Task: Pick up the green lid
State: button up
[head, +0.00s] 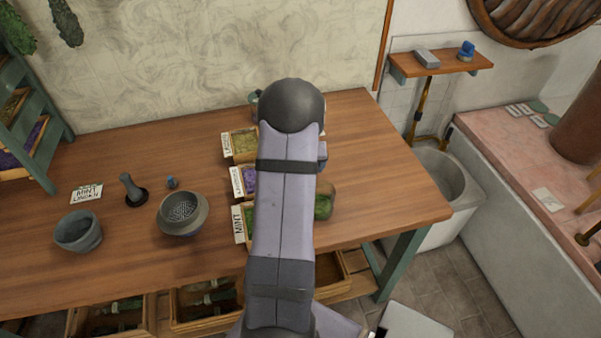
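No green lid can be told for certain in the head view. A rounded green object (324,199) stands on the wooden table, just right of my arm and partly hidden by it; I cannot tell whether it is a jar, a lid or both. A small grey-green thing (254,98) shows at the back, left of my arm's dark rounded joint, mostly hidden. A bluish thing (322,155) peeks out right of my arm. My arm covers the middle of the table, and my gripper does not show.
Labelled herb boxes stand left of my arm, one with purple contents (249,180). A grey strainer bowl (182,213), a grey bowl (78,231), a pestle (132,187) and a mint card (87,194) are on the left. The table's right end (400,205) is clear.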

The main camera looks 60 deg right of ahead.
jog(key=shift+x, duration=0.9)
jog(key=shift+c, duration=0.2)
jog(key=c, duration=1.1)
jog(key=shift+r, duration=0.1)
